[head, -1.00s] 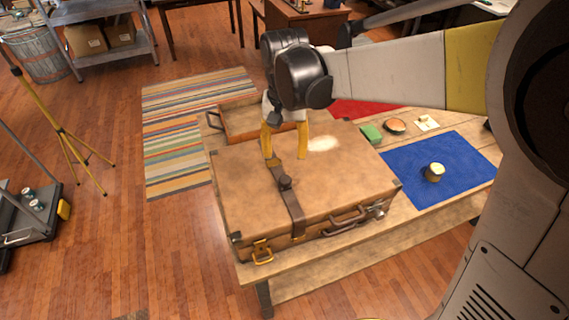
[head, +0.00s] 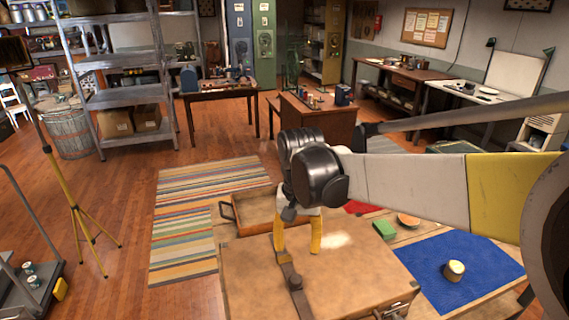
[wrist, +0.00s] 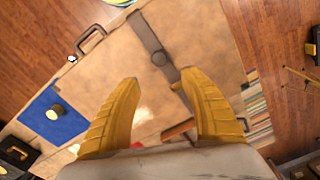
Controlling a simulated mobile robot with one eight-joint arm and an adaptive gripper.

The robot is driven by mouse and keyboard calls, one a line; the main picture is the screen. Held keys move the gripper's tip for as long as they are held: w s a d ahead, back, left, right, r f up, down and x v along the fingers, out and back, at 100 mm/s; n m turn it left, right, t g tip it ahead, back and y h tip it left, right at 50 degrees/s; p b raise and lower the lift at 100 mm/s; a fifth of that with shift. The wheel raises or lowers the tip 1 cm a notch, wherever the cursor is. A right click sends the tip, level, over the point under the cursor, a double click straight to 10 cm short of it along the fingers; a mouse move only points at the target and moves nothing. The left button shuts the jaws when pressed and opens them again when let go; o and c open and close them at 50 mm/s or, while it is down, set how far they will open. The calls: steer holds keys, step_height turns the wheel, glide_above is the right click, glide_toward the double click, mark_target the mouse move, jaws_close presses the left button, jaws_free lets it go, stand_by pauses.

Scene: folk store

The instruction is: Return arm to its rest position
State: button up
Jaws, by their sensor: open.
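My gripper (head: 297,244) has yellow fingers and hangs above the brown suitcase (head: 335,285). The fingers are spread apart with nothing between them. In the wrist view my gripper (wrist: 157,80) is also open, over the lid of the suitcase (wrist: 205,40) and its dark strap. My arm reaches in from the right of the head view, and its black wrist covers part of the table behind.
A blue mat (head: 470,270) with a small round-topped object (head: 454,270) lies right of the suitcase. A wooden tray (head: 262,214) and green block (head: 384,229) are behind it. A striped rug (head: 190,210) and yellow tripod (head: 85,220) are left.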

steer(key=s+d+f+n+t+b, duration=0.1)
steer(key=s+d+t+b, duration=0.4)
steer(key=s+d, duration=0.9)
steer(key=shift+s+d+f+t, duration=0.2)
steer(key=shift+s+f+t, duration=0.2)
steer(key=shift+f+t, duration=0.45)
steer(key=shift+r, duration=0.2)
